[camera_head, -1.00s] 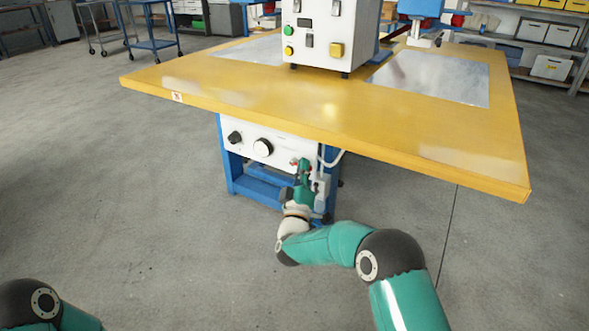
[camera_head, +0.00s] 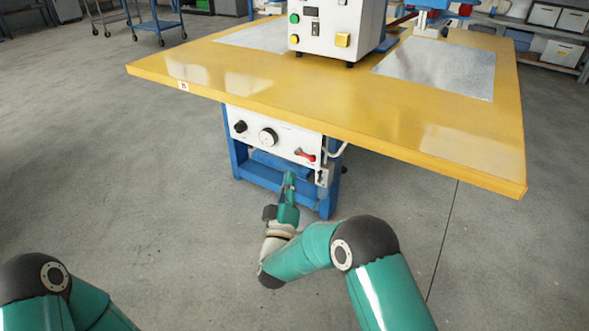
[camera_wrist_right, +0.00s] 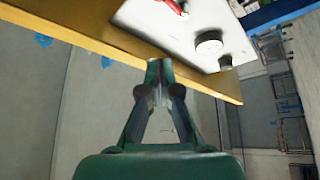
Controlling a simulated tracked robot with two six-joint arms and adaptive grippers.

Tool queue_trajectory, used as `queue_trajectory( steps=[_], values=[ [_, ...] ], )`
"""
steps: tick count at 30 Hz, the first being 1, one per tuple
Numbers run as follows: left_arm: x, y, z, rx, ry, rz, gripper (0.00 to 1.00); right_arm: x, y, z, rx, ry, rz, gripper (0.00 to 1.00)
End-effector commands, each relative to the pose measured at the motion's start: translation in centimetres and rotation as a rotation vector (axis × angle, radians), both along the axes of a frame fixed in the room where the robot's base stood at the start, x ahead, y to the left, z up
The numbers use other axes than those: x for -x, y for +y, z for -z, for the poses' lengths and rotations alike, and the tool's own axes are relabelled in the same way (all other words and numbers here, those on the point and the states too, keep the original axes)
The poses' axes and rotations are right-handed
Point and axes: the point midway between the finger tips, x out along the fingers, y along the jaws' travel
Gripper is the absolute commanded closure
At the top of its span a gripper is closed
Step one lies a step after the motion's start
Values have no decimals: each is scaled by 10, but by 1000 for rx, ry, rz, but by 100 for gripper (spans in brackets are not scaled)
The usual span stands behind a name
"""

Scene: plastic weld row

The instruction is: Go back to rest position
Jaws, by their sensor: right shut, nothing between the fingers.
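My right gripper (camera_head: 290,178) shows in the head view below the white control panel (camera_head: 275,135), in front of the blue frame of the yellow-topped bench (camera_head: 290,95). It is shut and holds nothing. In the right wrist view its fingers (camera_wrist_right: 159,68) meet at the tips, with the white panel, its black knobs and a red handle beyond. The red handle (camera_head: 305,154) sits at the panel's right end in the head view, apart from the gripper. Of my left arm, only green and black links show at the lower left; its gripper is out of view.
A white control box (camera_head: 330,30) with coloured buttons stands on the bench top. The bench's right front corner (camera_head: 522,190) juts out above floor level. A blue cart (camera_head: 155,20) stands far back left. Open concrete floor (camera_head: 110,170) lies to the left.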

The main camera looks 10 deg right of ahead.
Motion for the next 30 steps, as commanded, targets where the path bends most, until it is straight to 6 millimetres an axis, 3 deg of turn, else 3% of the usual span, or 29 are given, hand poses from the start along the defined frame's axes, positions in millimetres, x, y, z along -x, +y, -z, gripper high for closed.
queue_trajectory(
  steps=[16, 19, 22, 23, 26, 30],
  values=[
    [0, 0, 0, 0, 0, 0, 60, 0, -4, 2, 0, 2, 7, 100],
    [0, 0, 0, 0, 0, 0, 60, -3, -23, 5, -1, 8, 38, 100],
    [0, 0, 0, 0, 0, 0, 60, -6, -64, 12, -2, 25, 100, 100],
    [0, 0, 0, 0, 0, 0, 60, -4, -80, 18, 1, 42, 120, 100],
    [0, 0, 0, 0, 0, 0, 60, 8, -129, 60, 6, 184, 129, 100],
    [0, 0, 0, 0, 0, 0, 60, 47, -153, 155, -201, 502, -13, 100]
  ],
)
